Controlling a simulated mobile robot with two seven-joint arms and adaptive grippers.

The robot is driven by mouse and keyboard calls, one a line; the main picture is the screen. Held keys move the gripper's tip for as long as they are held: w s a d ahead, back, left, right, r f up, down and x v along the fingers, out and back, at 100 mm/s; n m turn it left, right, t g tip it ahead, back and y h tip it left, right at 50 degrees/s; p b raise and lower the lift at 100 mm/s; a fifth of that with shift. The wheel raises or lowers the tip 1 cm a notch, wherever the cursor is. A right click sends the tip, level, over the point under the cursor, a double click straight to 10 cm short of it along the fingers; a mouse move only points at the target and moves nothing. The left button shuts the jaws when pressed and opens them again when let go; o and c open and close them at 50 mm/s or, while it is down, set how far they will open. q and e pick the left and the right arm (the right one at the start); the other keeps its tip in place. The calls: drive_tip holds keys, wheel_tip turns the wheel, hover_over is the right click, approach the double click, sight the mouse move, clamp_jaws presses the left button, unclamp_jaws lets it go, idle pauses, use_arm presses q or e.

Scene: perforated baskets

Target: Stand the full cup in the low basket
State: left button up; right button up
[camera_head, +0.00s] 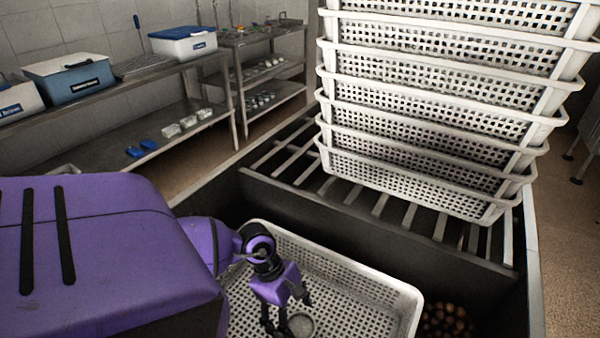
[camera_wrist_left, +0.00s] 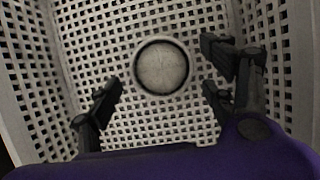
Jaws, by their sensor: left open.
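The cup (camera_wrist_left: 161,67) shows from above in the left wrist view as a round grey disc with a dark rim, over the floor of the low basket (camera_wrist_left: 65,40). I cannot make out its side wall, so its height is unclear. In the head view the cup (camera_head: 301,325) is at the bottom edge, inside the white perforated low basket (camera_head: 365,290). My left gripper (camera_head: 287,311) is open and reaches down into the basket, with its fingers (camera_wrist_left: 160,85) spread on either side of the cup, apart from it. My right gripper is not in view.
A tall stack of white perforated baskets (camera_head: 425,135) stands on a slatted dark rack (camera_head: 350,195) behind the low basket. Brown round items (camera_head: 446,322) lie right of the basket. Shelves with a blue box (camera_head: 70,80) and a white box (camera_head: 183,44) line the wall.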

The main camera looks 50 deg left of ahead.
use_arm(q)
drive_tip(key=w+v, duration=0.1)
drive_tip(key=v, duration=0.6)
drive_tip(key=shift+s+r, duration=0.25)
drive_tip(key=shift+s, duration=0.3)
